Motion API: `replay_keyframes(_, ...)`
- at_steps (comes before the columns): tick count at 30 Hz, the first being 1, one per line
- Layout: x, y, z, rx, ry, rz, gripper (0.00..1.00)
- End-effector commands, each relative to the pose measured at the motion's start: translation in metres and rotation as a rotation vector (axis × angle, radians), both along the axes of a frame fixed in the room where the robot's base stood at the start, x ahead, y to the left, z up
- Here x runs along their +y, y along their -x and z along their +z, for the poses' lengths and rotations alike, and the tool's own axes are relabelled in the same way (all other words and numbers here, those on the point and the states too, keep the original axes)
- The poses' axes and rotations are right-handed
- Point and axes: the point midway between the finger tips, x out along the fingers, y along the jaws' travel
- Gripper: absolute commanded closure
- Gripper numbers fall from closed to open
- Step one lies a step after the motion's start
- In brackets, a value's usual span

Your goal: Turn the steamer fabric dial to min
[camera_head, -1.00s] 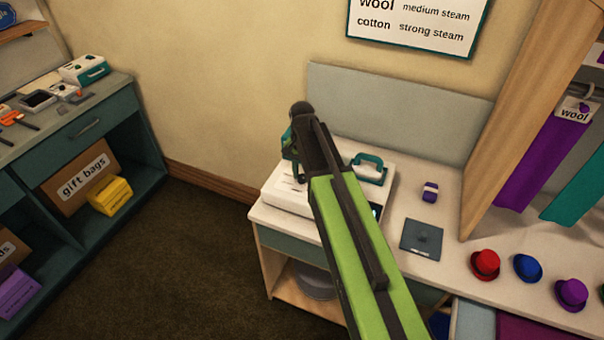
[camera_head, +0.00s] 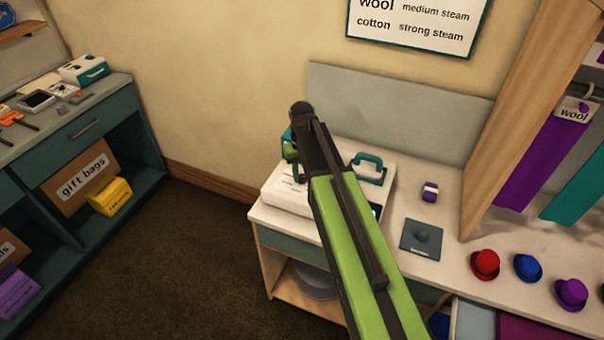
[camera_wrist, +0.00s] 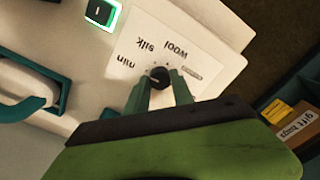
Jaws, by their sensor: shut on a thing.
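The steamer (camera_head: 284,201) is a white box with a teal handle (camera_head: 370,160), on the left end of the counter. In the wrist view, its small black fabric dial (camera_wrist: 160,76) stands on a white panel (camera_wrist: 198,48) with the words min, silk and wool; another label near my right finger is too small to read. My gripper (camera_wrist: 160,84) is shut on the dial, with one teal finger on each side. The dial's exact pointer direction is hard to tell. In the head view, my arm hides the dial and part of the steamer.
A lit green switch (camera_wrist: 102,12) is on the steamer. On the counter (camera_head: 455,215) are a purple-and-white item (camera_head: 430,191), a dark square plate (camera_head: 422,238) and several small hats. A wooden panel (camera_head: 525,125) stands to the right. A wall sign (camera_head: 415,22) names steam levels.

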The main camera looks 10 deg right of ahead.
Motion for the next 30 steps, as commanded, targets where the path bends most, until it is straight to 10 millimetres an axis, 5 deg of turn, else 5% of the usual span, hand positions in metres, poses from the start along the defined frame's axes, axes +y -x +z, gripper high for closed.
replay_keyframes(18,-0.0005,0.0009,-0.0003,0.003,0.001,0.039,1.0)
replay_keyframes(19,-0.0002,0.001,-0.0003,0.003,0.001,0.039,0.67)
replay_keyframes(21,0.0,0.0008,-0.0003,0.003,0.001,0.039,0.58)
replay_keyframes(23,0.0001,0.0007,-0.0002,0.002,0.001,0.039,0.5)
replay_keyframes(30,0.0003,0.0003,-0.0001,0.001,0.001,0.039,0.5)
